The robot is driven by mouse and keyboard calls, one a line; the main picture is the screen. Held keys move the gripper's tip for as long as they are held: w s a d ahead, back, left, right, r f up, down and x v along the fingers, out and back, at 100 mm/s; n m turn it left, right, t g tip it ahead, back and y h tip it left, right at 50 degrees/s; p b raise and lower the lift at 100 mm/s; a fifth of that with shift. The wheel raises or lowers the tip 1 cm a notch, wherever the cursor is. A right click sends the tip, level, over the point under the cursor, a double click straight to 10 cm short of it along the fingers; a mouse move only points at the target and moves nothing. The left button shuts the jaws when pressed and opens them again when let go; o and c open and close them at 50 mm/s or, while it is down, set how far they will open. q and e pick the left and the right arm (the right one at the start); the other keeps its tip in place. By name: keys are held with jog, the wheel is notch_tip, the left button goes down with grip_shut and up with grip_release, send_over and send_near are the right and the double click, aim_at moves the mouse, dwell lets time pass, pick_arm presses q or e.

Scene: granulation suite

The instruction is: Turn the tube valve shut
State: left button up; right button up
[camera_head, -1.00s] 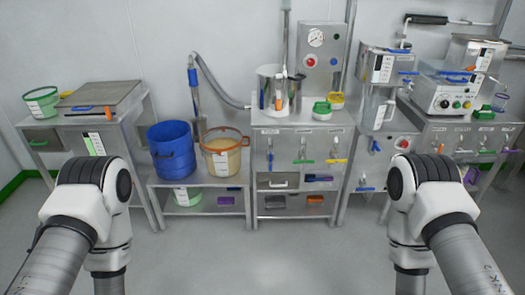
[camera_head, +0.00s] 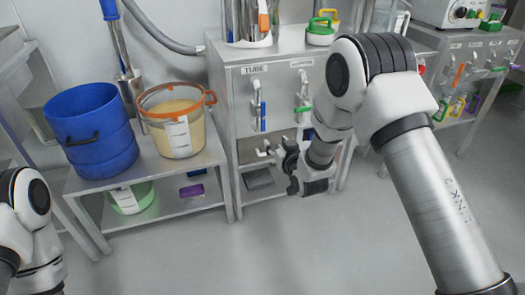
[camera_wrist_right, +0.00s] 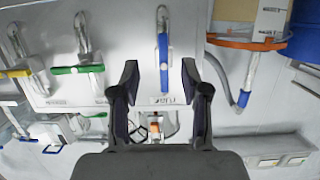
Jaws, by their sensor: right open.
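The tube valve (camera_head: 258,108) is on the grey cabinet front under the TUBE label, a silver fitting with a blue lever lying in line with it, vertical. My right gripper (camera_head: 283,165) is open and empty, below and in front of it. In the right wrist view, which is upside down, the blue lever (camera_wrist_right: 163,55) shows between the tips of my right gripper (camera_wrist_right: 160,72); I see no contact and cannot judge the gap in depth. My left gripper is out of view; only part of my left arm shows.
Valves with green (camera_wrist_right: 78,69) and yellow (camera_wrist_right: 15,73) levers sit beside it on the same panel. A blue bucket (camera_head: 90,135) and an orange-rimmed tub (camera_head: 178,128) stand on the low table to the left. The floor in front is clear.

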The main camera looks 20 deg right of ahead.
aim_at(264, 115)
jog(key=w+r+t+b, duration=0.1)
jog(key=w+b, duration=0.1)
jog(key=w, duration=0.1)
jog(key=w+r+t+b, duration=0.1)
jog(key=w, duration=0.3)
jog(key=w+r+b, duration=0.1)
jog(key=w+b, duration=0.1)
jog(key=w, duration=0.2)
jog(key=shift+w+a+r+t+b, duration=0.1)
jog(key=shift+w+a+t+b, duration=0.05)
jog(key=shift+a+t+b, duration=0.2)
jog(key=shift+w, duration=0.45)
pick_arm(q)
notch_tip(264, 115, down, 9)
pick_arm(e)
jog(key=shift+r, duration=0.1)
grip_shut()
